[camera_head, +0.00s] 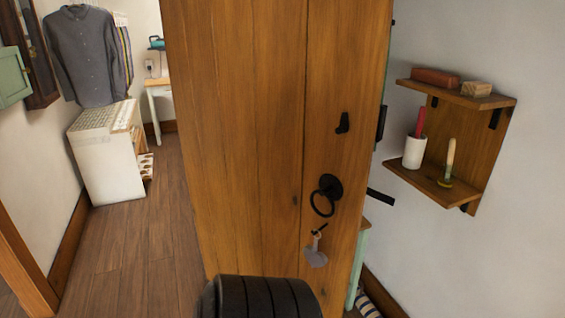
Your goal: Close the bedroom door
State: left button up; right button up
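The bedroom door (240,140) is a tall wooden plank door that fills the middle of the head view. It stands open, swung out into the room, with floor showing to its left. A black ring handle (324,194) hangs near its right edge. A small black latch piece (343,123) sits above the ring, and a grey key-like tag (315,251) hangs below it. A black bar (381,197) sticks out past the door's right edge. Neither of my grippers shows in this view. The door's hinges cannot be made out.
A wall shelf (485,150) is on the right, holding a white cup (414,152) and small items. A white cabinet (105,160) and a hanging grey shirt (92,55) are at the left. Wooden floor (130,245) left of the door is clear. A black ribbed shape (262,298) fills the bottom middle.

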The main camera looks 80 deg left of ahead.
aim_at(261, 89)
jog(key=u, duration=2.75)
